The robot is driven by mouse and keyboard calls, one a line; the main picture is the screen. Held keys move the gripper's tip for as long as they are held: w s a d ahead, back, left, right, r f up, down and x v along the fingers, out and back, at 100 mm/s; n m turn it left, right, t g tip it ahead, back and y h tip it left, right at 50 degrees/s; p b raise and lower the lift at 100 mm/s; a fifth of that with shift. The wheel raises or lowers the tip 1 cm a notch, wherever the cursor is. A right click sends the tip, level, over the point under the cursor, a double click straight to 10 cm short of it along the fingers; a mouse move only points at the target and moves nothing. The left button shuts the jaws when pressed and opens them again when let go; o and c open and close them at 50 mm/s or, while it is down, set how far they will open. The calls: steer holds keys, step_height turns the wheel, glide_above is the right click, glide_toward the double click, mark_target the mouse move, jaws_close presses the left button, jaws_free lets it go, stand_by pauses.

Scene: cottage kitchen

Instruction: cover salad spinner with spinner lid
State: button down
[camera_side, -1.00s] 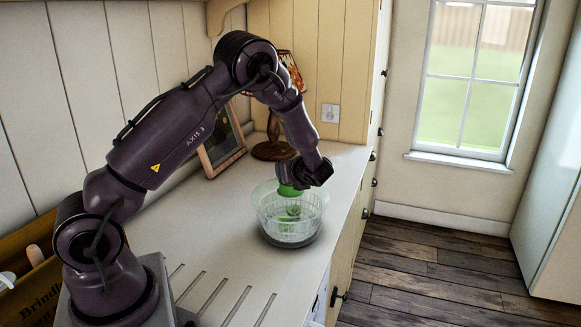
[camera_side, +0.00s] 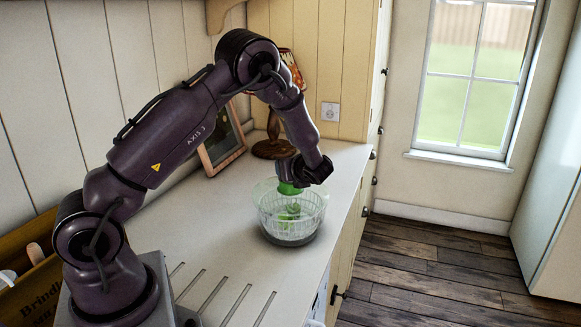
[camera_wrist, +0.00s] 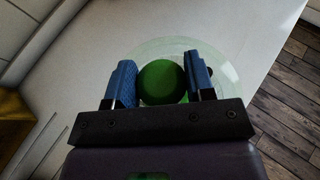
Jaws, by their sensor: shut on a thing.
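The salad spinner (camera_side: 290,232) is a clear ribbed bowl with a dark base, standing upright on the counter in the side view. Green shows inside it. The spinner lid (camera_wrist: 220,68) is a clear round disc with a green knob (camera_wrist: 163,82). My gripper (camera_wrist: 162,84) is shut on the knob, with a blue-padded finger on each side. In the side view the knob (camera_side: 289,188) is at the bowl's mouth, below my gripper (camera_side: 300,182). The clear lid and rim overlap there, so I cannot tell whether the lid touches the rim.
A lamp with a brown base (camera_side: 272,149) and a picture frame (camera_side: 222,150) stand behind, near the wall. A wooden crate (camera_side: 30,262) is at the left. The counter (camera_side: 190,225) is clear around the bowl; its edge is to the right.

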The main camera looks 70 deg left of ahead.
steer(key=shift+f, duration=0.55)
steer(key=c, duration=0.8)
jaws_free()
steer(key=shift+o, duration=0.2)
steer(key=v, duration=1.1)
steer(key=s+d+r+n+g+h, duration=0.1)
steer(key=s+d+n+g+h, duration=0.2)
steer(key=s+d+n+h, duration=0.55)
steer(key=s+d+r+n+t+h, duration=0.5)
steer(key=s+d+r+n+t, duration=0.2)
steer(key=s+r+n, duration=0.3)
step_height(320, 180, up, 4)
steer(key=shift+s+d+f+t, duration=0.25)
steer(key=shift+s+d+t, duration=0.15)
steer(key=shift+s+d, duration=0.55)
